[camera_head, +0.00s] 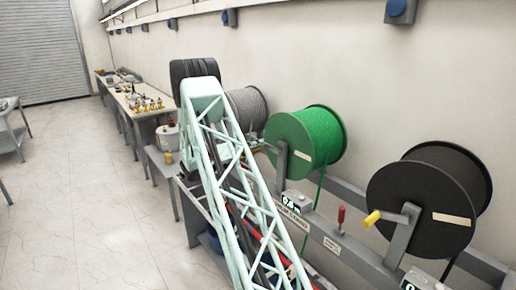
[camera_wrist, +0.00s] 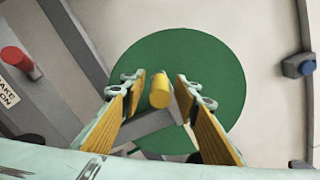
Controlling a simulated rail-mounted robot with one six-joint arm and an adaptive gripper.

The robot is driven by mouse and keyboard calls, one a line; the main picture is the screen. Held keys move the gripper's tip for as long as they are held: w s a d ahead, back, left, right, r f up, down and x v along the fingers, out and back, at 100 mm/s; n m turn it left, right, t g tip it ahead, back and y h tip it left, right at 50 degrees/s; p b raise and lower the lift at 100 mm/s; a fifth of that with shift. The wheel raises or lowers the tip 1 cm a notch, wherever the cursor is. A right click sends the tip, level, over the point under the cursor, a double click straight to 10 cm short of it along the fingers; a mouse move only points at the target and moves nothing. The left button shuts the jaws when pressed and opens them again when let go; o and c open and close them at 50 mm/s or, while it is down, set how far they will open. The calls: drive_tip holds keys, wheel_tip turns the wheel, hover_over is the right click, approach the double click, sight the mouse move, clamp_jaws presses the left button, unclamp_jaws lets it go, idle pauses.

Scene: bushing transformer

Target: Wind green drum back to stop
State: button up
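The green drum (camera_head: 320,135) stands on the grey rail stand in the head view, with a green line hanging from its right side. In the wrist view its green flange (camera_wrist: 215,65) fills the middle. A grey crank arm (camera_wrist: 150,124) carries a yellow crank handle (camera_wrist: 160,90). My gripper (camera_wrist: 161,82) is open, with one yellow-padded finger on each side of the handle and gaps visible. In the head view my lattice arm hides the gripper and the crank. A small counter (camera_head: 291,203) below the drum seems to read 0.6 m.
A black drum (camera_head: 418,205) with its own yellow handle (camera_head: 372,218) stands to the right. A red-handled lever (camera_head: 341,215) rises from the rail between them. A grey drum (camera_head: 247,107) stands behind. The floor at left (camera_head: 90,200) is clear.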

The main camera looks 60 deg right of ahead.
drive_tip(key=v, duration=1.1)
drive_tip(key=shift+w+a, duration=0.1)
